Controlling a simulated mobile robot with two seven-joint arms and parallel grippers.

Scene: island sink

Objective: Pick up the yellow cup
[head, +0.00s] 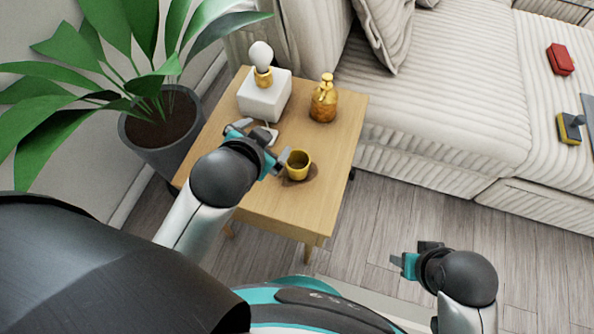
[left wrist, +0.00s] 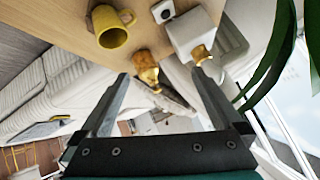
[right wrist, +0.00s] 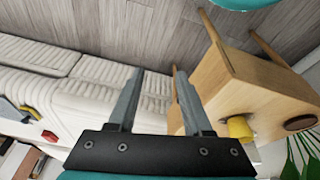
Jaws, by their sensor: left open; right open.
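The yellow cup (head: 298,165) stands upright on the small wooden side table, near its front right part.
On the side table (head: 335,130) stand an amber bottle (head: 323,105) behind the cup and a white lamp base (head: 263,97) with a bulb. A potted plant (head: 165,130) is left of the table. A striped sofa (head: 440,85) stands behind and right. The floor at right is clear.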

